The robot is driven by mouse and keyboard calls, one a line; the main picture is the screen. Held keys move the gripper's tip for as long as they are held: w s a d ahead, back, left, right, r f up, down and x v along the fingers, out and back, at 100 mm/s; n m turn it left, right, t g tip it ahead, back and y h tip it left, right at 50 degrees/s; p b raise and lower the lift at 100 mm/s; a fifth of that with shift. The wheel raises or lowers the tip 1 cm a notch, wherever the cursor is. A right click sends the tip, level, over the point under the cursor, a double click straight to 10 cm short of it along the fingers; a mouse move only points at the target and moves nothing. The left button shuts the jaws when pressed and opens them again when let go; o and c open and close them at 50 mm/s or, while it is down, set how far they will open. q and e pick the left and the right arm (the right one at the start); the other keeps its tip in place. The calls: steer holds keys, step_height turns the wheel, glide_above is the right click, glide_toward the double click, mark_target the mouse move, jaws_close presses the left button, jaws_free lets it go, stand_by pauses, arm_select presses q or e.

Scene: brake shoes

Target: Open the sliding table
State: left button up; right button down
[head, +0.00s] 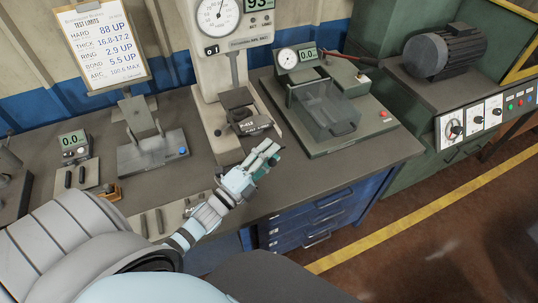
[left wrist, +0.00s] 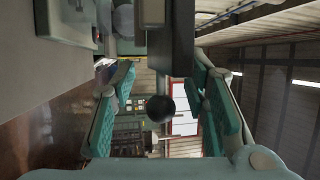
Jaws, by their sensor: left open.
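My left gripper (head: 262,158) is open over the front part of the bench, right in front of the hardness tester (head: 232,85). A dark block marked R-413 (head: 252,122) sits on the tester's small dark platform. To the right stands a green machine (head: 365,125) with a clear, open-topped box (head: 325,108) that has a dark front handle (head: 343,129). Which part is the sliding table is not clear. In the left wrist view my green finger pads (left wrist: 160,105) stand apart, with a black ball knob (left wrist: 159,108) in line between them, apparently untouched.
The workbench (head: 385,150) has blue drawers (head: 315,217) below its front edge. A test-limits board (head: 103,45), a small display (head: 74,145) and a grey fixture (head: 150,150) stand at left. A motor (head: 445,50) stands at right. The floor (head: 430,235) is clear.

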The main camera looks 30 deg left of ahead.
arm_select(q)
steer(key=v, duration=1.2)
steer(key=shift+f, duration=0.1)
